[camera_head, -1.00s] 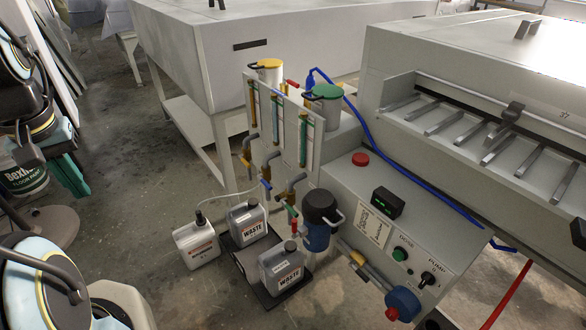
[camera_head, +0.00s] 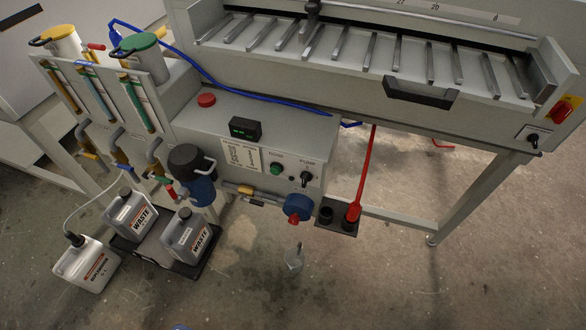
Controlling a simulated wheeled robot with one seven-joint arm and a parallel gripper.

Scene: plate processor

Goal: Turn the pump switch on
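The pump switch (camera_head: 305,180) is a small black rotary knob on the front of the grey control box (camera_head: 325,150), under a label that reads PUMP. It sits to the right of a green round button (camera_head: 275,169). The knob looks roughly upright, but its exact setting is too small to tell. My gripper is not in view.
A blue round cap (camera_head: 298,206) with a red tip sticks out below the switch. Waste canisters (camera_head: 187,238) stand at lower left. The floor (camera_head: 380,285) in front is mostly clear.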

